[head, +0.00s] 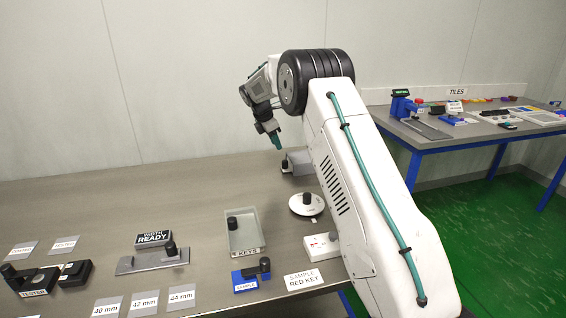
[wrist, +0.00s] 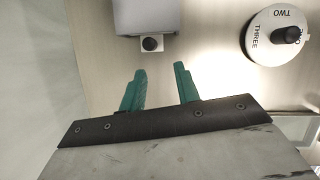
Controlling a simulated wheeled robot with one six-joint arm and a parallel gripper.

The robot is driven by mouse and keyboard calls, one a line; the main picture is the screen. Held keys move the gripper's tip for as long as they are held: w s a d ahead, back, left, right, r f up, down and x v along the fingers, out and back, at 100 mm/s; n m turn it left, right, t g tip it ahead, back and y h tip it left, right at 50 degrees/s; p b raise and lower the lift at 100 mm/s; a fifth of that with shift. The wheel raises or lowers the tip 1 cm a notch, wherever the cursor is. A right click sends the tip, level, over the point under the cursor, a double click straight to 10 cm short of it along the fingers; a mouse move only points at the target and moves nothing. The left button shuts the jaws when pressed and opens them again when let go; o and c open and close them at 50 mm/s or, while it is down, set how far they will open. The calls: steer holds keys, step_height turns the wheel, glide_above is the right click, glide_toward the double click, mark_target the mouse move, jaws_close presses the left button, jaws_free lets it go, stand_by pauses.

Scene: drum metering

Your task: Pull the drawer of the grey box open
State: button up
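The grey box (head: 300,163) stands at the back right of the near table, partly hidden behind my arm in the head view. A dark knob (head: 285,165) sticks out on its left side. In the wrist view the grey box (wrist: 146,15) is at the top, with the square dark knob (wrist: 151,44) below its front face. My gripper (wrist: 160,72) has two green fingers, spread apart with nothing between them. The knob lies just beyond the fingertips, in line with the gap. In the head view my gripper (head: 277,145) hangs just above and left of the knob.
A white round dial (head: 306,204) with a black knob sits close to the box; it also shows in the wrist view (wrist: 262,52). A KEYS tray (head: 262,238) and a white block (head: 318,246) stand nearer. The table left of the box is clear.

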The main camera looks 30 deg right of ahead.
steer(key=n, duration=0.1)
glide_toward(283, 161)
step_height(283, 161, down, 2)
steer(key=x, duration=0.8)
steer(key=shift+s+d+r, duration=0.1)
steer(key=shift+d, duration=0.2)
jaws_close()
